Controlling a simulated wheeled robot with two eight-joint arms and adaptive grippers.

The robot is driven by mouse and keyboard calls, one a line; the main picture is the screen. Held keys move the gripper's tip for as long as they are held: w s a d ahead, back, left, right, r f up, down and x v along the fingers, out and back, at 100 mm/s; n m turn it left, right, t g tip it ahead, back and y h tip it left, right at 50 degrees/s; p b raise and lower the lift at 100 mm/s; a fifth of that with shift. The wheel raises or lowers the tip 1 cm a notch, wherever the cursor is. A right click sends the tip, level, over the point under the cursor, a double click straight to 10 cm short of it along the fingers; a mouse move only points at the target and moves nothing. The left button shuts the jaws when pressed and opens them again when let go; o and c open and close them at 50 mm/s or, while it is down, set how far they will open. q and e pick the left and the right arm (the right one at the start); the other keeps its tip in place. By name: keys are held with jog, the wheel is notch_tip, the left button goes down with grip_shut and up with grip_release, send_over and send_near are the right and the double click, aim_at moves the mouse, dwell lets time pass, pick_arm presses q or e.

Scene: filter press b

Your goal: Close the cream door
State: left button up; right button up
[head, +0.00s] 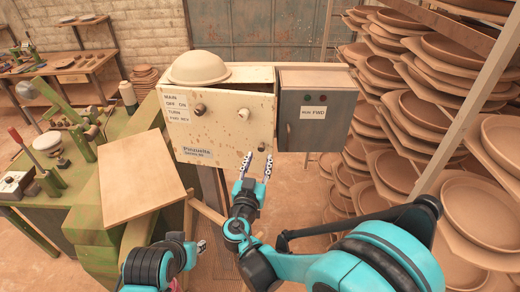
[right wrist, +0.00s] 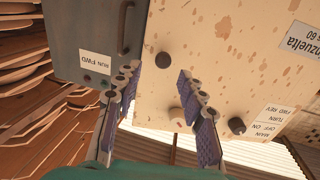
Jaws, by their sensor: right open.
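The cream door (head: 220,133) is the front of a cream electrical box, with a dark knob, a pale knob and printed labels on it. A dark gap shows along its top edge, so it stands slightly ajar. My right gripper (head: 258,156) is open and empty at the door's lower right corner; contact cannot be told. In the right wrist view the cream door (right wrist: 212,75) appears upside down, behind the spread fingers (right wrist: 158,84). My left gripper (head: 202,246) is low in the head view, partly cut from sight, its jaws unclear.
A grey box (head: 316,108) with a handle adjoins the door's right side. A pale dome (head: 199,67) sits on the cream box. A tan board (head: 138,177) lies on the green bench at left. Racks of clay dishes (head: 450,110) crowd the right.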

aim_at(261, 150)
jog(key=w, duration=0.4)
jog(key=shift+f, duration=0.15)
jog(key=shift+w+d, duration=0.1)
jog(key=shift+w, duration=0.05)
jog(key=shift+d, duration=0.15)
grip_shut()
jog(key=shift+w+d, duration=0.1)
jog(key=shift+w, duration=0.2)
jog(key=w+b, duration=0.1)
jog(key=w, duration=0.2)
jog(key=w+d, duration=0.1)
jog(key=w, duration=0.2)
jog(key=shift+d+b, duration=0.1)
jog(key=shift+b, duration=0.25)
jog(key=shift+s+r, duration=0.15)
jog(key=shift+r, duration=0.05)
